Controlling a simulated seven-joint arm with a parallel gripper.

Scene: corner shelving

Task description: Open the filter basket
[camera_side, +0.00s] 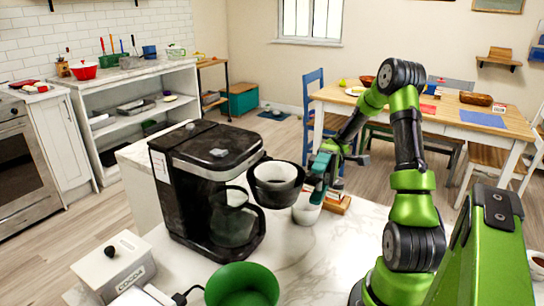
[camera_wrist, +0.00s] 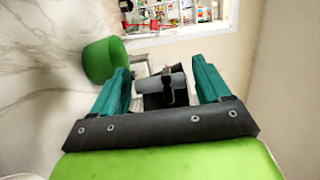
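The black coffee maker (camera_side: 208,165) stands on the marble counter in the side view. Its round filter basket (camera_side: 262,191), dark outside with a pale interior, sticks out to the right of the body, above and right of the glass carafe (camera_side: 232,222). My gripper (camera_side: 314,178) is just right of the basket; whether it touches the basket cannot be told. In the wrist view, the teal fingers of my gripper (camera_wrist: 162,78) are wide apart. A grey cylinder with a dark part (camera_wrist: 158,86) shows between them, not clearly identifiable, with no finger visibly closed on it.
A green bowl (camera_side: 242,287) sits at the counter's front, and also shows in the wrist view (camera_wrist: 104,60). A white cup (camera_side: 306,210) and a wooden box (camera_side: 338,204) stand below my gripper. A cocoa canister (camera_side: 115,266) is front left.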

